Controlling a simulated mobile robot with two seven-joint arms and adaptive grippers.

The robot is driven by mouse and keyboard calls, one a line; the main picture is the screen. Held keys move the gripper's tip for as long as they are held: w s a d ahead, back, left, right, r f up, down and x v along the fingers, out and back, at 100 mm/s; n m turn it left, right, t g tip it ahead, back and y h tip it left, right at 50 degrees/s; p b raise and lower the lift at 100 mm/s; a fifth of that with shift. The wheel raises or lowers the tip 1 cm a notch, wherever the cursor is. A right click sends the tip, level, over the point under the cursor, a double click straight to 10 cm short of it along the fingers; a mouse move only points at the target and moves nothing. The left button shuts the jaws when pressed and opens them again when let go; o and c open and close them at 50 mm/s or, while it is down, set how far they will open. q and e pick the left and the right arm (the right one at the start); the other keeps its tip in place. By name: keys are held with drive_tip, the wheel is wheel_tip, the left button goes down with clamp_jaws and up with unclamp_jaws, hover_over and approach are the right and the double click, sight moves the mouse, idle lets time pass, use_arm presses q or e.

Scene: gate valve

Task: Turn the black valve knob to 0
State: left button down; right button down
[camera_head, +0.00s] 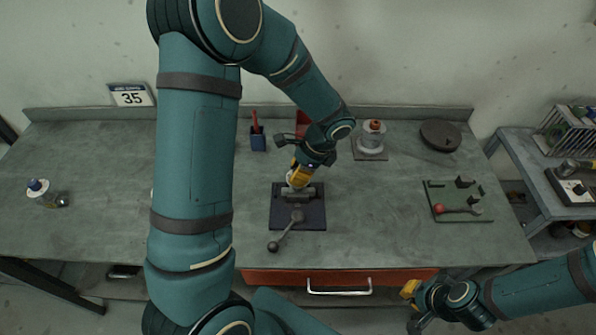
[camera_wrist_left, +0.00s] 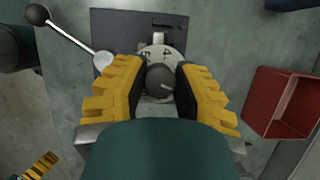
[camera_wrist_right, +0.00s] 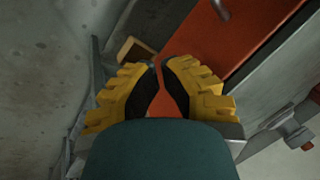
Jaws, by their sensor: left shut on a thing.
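The black valve knob (camera_wrist_left: 158,82) is round with a pale mark on its top. It sits over a metal body on a dark square base plate (camera_head: 283,221). My left gripper (camera_wrist_left: 163,80) comes down on it from above, with its yellow fingers shut on the knob's two sides. In the head view the left gripper (camera_head: 298,182) hides the knob. A lever (camera_head: 288,230) with a ball end extends from the valve toward the front. My right gripper (camera_head: 413,305) is empty, with a narrow gap between its fingers, in front of the workbench.
A blue cup (camera_head: 258,140) and a red box (camera_wrist_left: 285,103) are behind the valve. A dark disc (camera_head: 440,135) and green plate (camera_head: 458,200) are at right. An orange drawer (camera_head: 340,280) is below.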

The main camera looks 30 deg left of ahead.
use_arm(q)
drive_tip(key=m+t+b, duration=0.1)
drive_tip(key=m+t, duration=0.1)
drive_tip(key=m, duration=0.3)
drive_tip(key=shift+f+m, duration=0.1)
drive_tip(key=shift+m, duration=0.2)
drive_tip(key=m+t, duration=0.2)
drive_tip(key=m, duration=0.3)
drive_tip(key=shift+b, duration=0.35)
drive_tip(key=m, duration=0.2)
drive_tip(key=m+t+h, duration=0.1)
drive_tip(key=m, duration=0.1)
drive_tip(key=shift+m+t, duration=0.3)
drive_tip(key=shift+m, duration=0.1)
drive_tip(key=shift+m+t+h, duration=0.4)
drive_tip(key=shift+m+h, duration=0.4)
drive_tip(key=shift+m, duration=1.5)
drive_tip(key=c, duration=0.7)
unclamp_jaws()
drive_tip(key=shift+w+p, duration=0.1)
drive_tip(key=shift+p, duration=0.2)
